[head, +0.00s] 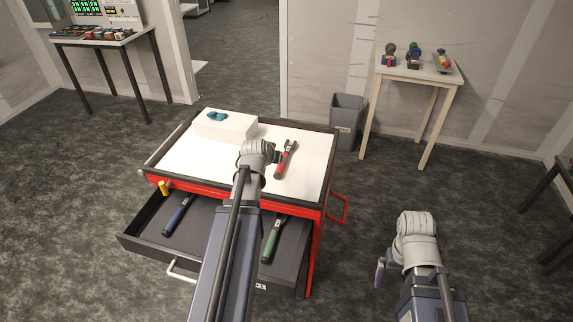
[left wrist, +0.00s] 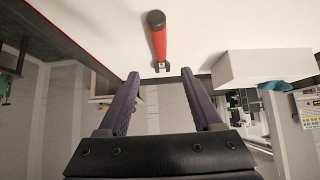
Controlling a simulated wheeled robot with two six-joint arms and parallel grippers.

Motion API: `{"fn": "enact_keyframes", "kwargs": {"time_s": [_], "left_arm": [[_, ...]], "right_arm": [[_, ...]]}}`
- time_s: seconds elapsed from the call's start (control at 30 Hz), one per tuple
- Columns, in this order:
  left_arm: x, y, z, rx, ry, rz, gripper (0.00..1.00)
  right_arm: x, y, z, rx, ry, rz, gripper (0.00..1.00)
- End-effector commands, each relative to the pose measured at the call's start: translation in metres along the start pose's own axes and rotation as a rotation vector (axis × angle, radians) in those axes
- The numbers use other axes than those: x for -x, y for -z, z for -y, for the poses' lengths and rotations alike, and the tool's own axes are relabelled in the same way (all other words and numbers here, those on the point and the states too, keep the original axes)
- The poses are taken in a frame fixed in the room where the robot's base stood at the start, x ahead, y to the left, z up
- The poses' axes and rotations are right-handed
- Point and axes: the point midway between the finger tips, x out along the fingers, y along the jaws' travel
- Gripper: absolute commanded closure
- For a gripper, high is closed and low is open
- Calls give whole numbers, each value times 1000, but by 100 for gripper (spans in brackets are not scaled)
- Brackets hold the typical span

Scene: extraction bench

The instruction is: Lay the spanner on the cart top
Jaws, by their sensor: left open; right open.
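A spanner with a red handle (head: 281,168) and dark metal head lies on the white cart top (head: 312,178). In the left wrist view its red handle (left wrist: 158,42) shows ahead of the fingertips, over the white surface. My left gripper (left wrist: 162,80) is open, with nothing between its fingers; in the head view my own wrist mostly hides it, just left of the spanner. My right gripper (head: 380,273) is open and empty, over the floor right of the cart. A blue-handled tool (head: 178,215) and a green-handled tool (head: 271,241) lie in the open drawer (head: 142,232).
A white box (head: 228,129) with a blue item (head: 217,116) on it stands at the cart top's back left. A grey bin (head: 346,118) and a small table (head: 420,68) with several objects stand behind. A bench (head: 110,40) is at the far left. Floor right of the cart is clear.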

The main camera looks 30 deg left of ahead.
Motion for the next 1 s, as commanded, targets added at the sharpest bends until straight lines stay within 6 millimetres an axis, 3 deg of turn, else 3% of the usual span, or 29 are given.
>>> {"fn": "enact_keyframes", "kwargs": {"time_s": [0.13, 0.23, 0.37, 0.5, 0.6, 0.7, 0.83, 1.0], "left_arm": [[-1, -1, -2, -2, -2, 2, 34], [0, -8, -23, -22, -25, 34, 34], [7, -39, -93, -100, -99, 158, 34], [32, -96, -181, -227, -170, 351, 34], [57, -135, -225, -318, -188, 477, 34], [85, -172, -256, -404, -185, 589, 34], [118, -209, -280, -499, -161, 700, 34], [143, -233, -291, -567, -128, 776, 34]], "right_arm": [[-1, 0, 0, 0, 0, 0, 0], [-1, 0, 0, 0, 0, 0, 0], [-1, 0, 0, 0, 0, 0, 0], [-1, 0, 0, 0, 0, 0, 0], [-1, 0, 0, 0, 0, 0, 0], [-1, 0, 0, 0, 0, 0, 0], [-1, 0, 0, 0, 0, 0, 0], [-1, 0, 0, 0, 0, 0, 0]]}}
